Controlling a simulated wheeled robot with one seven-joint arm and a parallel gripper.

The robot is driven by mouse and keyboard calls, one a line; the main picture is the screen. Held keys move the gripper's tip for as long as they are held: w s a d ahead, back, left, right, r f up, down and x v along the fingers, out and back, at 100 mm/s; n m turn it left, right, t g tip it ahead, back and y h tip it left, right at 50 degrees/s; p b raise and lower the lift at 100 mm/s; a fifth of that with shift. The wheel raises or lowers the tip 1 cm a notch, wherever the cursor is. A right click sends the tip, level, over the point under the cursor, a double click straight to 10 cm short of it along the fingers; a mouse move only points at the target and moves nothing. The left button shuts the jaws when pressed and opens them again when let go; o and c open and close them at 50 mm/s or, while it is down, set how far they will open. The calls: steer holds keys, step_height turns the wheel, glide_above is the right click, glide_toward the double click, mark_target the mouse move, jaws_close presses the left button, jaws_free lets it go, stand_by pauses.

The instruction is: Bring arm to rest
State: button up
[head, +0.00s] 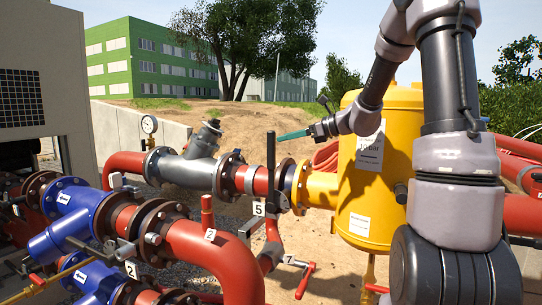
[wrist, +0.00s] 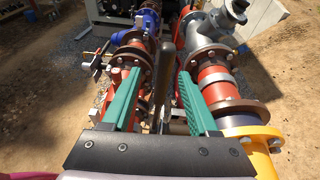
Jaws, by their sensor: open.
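My arm reaches in from the upper right of the head view and bends down over the yellow tank. My gripper (head: 284,137) ends in teal fingers pointing left, beside the upper part of a black upright lever (head: 271,150). In the wrist view my gripper (wrist: 158,76) is open, with its two teal fingers apart. The dark lever (wrist: 167,65) shows in the gap between them, and nothing is clamped. Whether the fingertips reach around the lever or stop short of it, I cannot tell.
The yellow tank (head: 374,190) stands close under my arm. Red pipes (head: 225,255), blue valve bodies (head: 74,200) and a grey fitting (head: 185,168) crowd the left and middle. A pressure gauge (head: 149,125) rises at the left. Open air lies above the pipes.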

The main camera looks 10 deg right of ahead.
steer(key=s+a+n+g+h, duration=0.25)
steer(key=s+n, duration=0.35)
steer(key=s, duration=0.3)
steer(key=s+d+r+n+t+h, duration=0.1)
steer(key=s+d+n+h, duration=0.3)
steer(key=s+n, duration=0.3)
steer(key=s+d+n+h, duration=0.3)
steer(key=s+n, duration=0.4)
steer(key=s, duration=0.6)
steer(key=shift+d+r+t+h, duration=0.35)
steer(key=shift+d+h, duration=0.05)
steer(key=shift+h, duration=0.05)
steer(key=shift+w, duration=0.1)
steer(key=shift+c, duration=0.8)
steer(key=shift+d, duration=0.15)
